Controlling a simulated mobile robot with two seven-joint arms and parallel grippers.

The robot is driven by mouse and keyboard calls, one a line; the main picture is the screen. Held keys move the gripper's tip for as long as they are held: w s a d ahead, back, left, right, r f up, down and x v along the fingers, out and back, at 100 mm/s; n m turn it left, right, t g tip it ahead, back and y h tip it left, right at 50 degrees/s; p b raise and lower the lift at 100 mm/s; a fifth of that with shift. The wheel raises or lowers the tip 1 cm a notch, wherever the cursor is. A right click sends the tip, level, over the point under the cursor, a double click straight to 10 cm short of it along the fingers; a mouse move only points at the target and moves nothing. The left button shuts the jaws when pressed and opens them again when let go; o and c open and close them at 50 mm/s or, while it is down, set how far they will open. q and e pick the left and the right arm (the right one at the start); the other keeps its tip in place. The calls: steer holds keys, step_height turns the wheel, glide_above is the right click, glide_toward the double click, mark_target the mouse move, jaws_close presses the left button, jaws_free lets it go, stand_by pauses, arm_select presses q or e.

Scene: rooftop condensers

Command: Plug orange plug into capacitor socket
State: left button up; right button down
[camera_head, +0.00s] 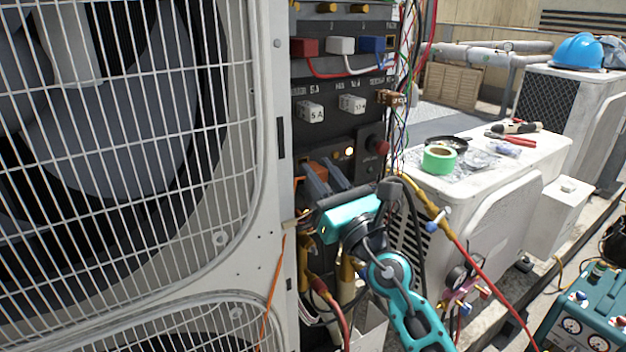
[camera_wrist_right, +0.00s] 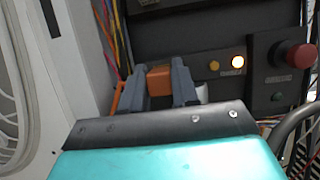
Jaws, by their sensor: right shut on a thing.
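My right gripper (camera_head: 325,172) reaches in from the lower right in the head view, in front of the dark control panel (camera_head: 345,127). Its two grey fingers are shut on the orange plug (camera_wrist_right: 159,80), which sits between the fingertips in the right wrist view (camera_wrist_right: 170,77). In the head view only a bit of orange shows beside the fingers. The fingers point at the lower left part of the panel. I cannot make out the capacitor socket; the gripper and plug cover that area. I cannot tell whether the plug touches the panel. My left gripper is not in view.
A lit lamp (camera_wrist_right: 238,62) and red button (camera_wrist_right: 300,55) are right of the fingers. The white fan housing (camera_head: 276,200) stands close on the left. Loose wires (camera_head: 402,95) hang along the panel's right edge. A white unit (camera_head: 500,190) with green tape (camera_head: 439,158) stands right.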

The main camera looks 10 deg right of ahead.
steer(key=shift+w+a, duration=0.3)
steer(key=shift+w, duration=0.45)
stand_by(1.1)
steer(key=c, duration=0.8)
jaws_free()
